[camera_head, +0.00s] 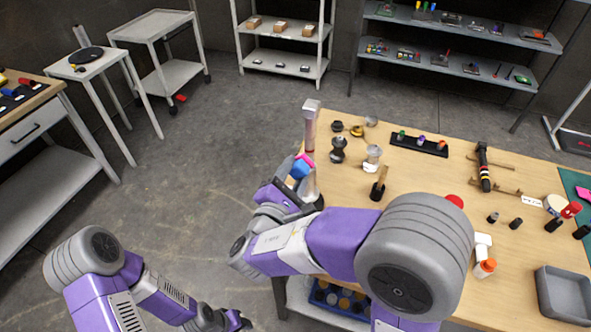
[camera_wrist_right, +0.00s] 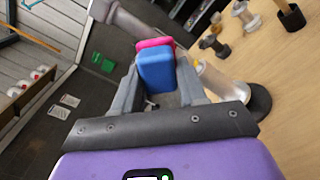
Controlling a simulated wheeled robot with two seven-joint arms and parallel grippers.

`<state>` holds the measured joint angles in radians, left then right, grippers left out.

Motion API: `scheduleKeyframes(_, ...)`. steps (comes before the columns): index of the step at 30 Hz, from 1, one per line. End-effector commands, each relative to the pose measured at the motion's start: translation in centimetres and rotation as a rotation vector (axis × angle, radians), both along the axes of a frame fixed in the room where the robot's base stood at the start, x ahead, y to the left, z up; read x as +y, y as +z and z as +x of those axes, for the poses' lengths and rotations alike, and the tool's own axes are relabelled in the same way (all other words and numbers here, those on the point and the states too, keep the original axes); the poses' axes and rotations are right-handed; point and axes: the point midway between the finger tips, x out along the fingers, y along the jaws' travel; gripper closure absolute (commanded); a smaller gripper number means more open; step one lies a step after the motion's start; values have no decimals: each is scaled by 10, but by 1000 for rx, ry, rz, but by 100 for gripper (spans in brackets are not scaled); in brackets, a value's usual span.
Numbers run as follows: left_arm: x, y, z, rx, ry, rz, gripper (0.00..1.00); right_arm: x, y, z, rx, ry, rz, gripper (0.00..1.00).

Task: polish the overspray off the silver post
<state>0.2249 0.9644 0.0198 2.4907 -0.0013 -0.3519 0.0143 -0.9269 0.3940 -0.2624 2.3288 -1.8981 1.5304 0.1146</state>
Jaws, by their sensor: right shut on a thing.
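The silver post (camera_head: 311,130) stands upright at the left edge of the wooden table, on a dark round base. A reddish band shows partway up it. My right gripper (camera_head: 292,179) is shut on a blue and pink pad (camera_head: 300,168) at the post's middle. In the right wrist view the pad (camera_wrist_right: 156,72) shows its blue face toward me and pink behind. The post (camera_wrist_right: 222,82) passes behind the pad there, and the pad hides its middle. I cannot tell whether they touch. My left gripper (camera_head: 236,321) is low at the bottom, away from the table; its fingers are unclear.
Small metal and dark pieces (camera_head: 338,150) and a brush-like tool in a dark holder (camera_head: 379,184) stand right of the post. A black rack (camera_head: 419,147), a dark-handled tool (camera_head: 484,167) and a grey tray (camera_head: 564,294) lie farther right.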

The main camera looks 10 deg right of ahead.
Motion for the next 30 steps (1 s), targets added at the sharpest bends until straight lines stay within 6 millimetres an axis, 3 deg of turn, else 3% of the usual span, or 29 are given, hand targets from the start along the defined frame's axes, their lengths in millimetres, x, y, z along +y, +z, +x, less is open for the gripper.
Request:
scheduleKeyframes(7, 0, 0, 0, 0, 0, 0, 57, 3, 0, -4, -1, 2, 0, 100)
scheduleKeyframes(16, 0, -2, 0, 0, 0, 0, 57, 16, 0, -24, -1, 1, -1, 100)
scheduleKeyframes(30, 0, -2, 0, 0, 0, 0, 57, 17, 0, -25, 0, 0, 0, 100)
